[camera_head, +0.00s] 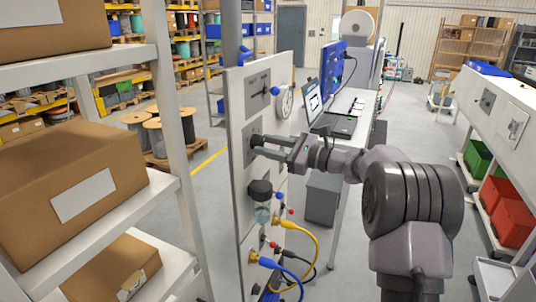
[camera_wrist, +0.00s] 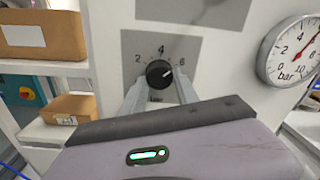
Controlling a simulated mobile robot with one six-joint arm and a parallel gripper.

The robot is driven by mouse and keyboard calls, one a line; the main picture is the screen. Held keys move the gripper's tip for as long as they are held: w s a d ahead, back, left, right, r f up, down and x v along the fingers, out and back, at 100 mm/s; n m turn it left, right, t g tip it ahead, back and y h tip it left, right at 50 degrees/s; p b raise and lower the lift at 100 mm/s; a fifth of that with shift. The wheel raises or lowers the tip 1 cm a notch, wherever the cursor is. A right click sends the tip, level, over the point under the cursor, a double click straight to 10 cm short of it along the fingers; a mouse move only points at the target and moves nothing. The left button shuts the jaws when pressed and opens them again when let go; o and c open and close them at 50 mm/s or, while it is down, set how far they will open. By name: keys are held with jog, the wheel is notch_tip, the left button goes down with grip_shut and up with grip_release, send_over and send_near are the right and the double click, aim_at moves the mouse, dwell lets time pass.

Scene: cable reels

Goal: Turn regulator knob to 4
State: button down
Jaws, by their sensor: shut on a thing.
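The regulator knob (camera_wrist: 159,74) is small, round and black, on a grey plate (camera_wrist: 130,45) with a printed scale marked 2, 4 and 6. Its light mark points up and to the right, close to the 6 side and past the 4. My gripper (camera_wrist: 160,84) is shut on the knob, with one finger on each side, and the fingers hide the lower part of the scale. In the head view my gripper (camera_head: 258,146) reaches the upright white panel (camera_head: 236,120) from the right; the knob is mostly hidden there.
A round pressure gauge (camera_wrist: 296,50) sits right of the knob, its red needle near 6. Below the knob on the panel are a dark filter unit (camera_head: 260,190) and yellow (camera_head: 312,240) and blue (camera_head: 285,268) hoses. Shelves with cardboard boxes (camera_head: 70,185) stand close on the left.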

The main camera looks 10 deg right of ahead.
jog(key=n+b, duration=0.4)
jog(key=b, duration=0.1)
jog(key=n+b, duration=0.2)
jog(key=shift+f, duration=0.25)
jog(key=shift+w+r+n+b, duration=0.1)
jog(key=shift+r+n+b, duration=0.1)
jog(key=shift+n+b, duration=1.2)
jog(key=shift+n, duration=0.3)
jog(key=c, duration=0.9)
grip_release()
jog(key=shift+r, duration=0.1)
jog(key=shift+d, duration=0.1)
jog(key=v, duration=0.5)
jog(key=p+v, duration=0.1)
jog(key=v, duration=1.1)
jog(key=shift+d+f+p, duration=0.2)
jog(key=shift+f+p, duration=0.15)
